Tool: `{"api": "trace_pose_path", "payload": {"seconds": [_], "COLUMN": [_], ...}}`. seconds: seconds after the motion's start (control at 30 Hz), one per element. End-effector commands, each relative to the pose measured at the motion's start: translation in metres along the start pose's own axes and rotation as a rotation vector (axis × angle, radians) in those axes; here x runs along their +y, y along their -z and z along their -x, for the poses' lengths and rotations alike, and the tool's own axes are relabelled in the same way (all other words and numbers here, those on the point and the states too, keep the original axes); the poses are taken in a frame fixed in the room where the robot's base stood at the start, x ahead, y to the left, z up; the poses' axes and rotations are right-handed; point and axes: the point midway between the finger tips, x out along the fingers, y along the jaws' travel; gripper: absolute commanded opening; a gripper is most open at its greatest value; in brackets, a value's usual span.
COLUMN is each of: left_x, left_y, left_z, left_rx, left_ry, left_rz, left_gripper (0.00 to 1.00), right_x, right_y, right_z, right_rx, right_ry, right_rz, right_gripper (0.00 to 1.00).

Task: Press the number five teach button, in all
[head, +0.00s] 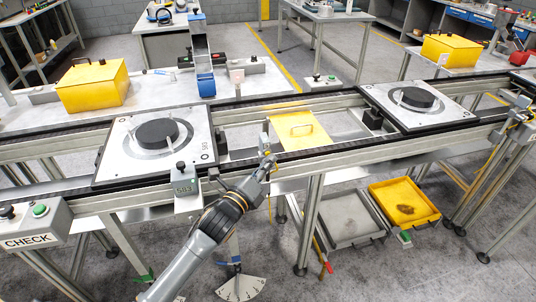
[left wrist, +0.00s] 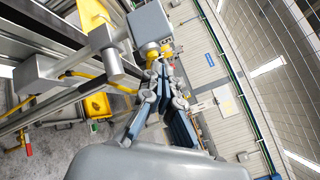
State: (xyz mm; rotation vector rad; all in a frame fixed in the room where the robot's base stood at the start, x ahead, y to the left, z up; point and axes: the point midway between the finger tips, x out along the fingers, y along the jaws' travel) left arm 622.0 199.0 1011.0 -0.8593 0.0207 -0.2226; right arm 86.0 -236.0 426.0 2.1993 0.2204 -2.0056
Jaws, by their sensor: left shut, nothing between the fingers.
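My left arm comes up from the bottom of the head view, and my left gripper (head: 268,163) is at the front rail of the conveyor, right of a small grey box (head: 187,187). In the left wrist view the gripper (left wrist: 162,72) is shut and empty. Its fingertips are close to a yellow round part (left wrist: 151,50) below a grey box (left wrist: 150,20); I cannot tell whether they touch. No number five teach button can be read. My right gripper is not in view.
Two white pallets (head: 115,170) (head: 372,94) with black discs sit on the conveyor. A CHECK box (head: 35,222) with buttons stands at the left. A yellow plate (head: 290,143) lies between the pallets. Grey and yellow trays (head: 343,238) (head: 432,216) are below the conveyor.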

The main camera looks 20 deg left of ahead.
Motion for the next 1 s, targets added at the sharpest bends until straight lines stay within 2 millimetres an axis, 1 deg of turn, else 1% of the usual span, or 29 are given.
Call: {"api": "trace_pose_path", "payload": {"seconds": [1.0], "left_x": [0.0049], "left_y": [-0.0055], "left_z": [-0.0069], "left_rx": [-0.001], "left_ry": [0.000], "left_rz": [-0.002], "left_gripper": [0.00], "right_x": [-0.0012], "right_y": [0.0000], "right_z": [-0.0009], "right_rx": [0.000], "right_ry": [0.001], "right_rz": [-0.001], "right_gripper": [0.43]}}
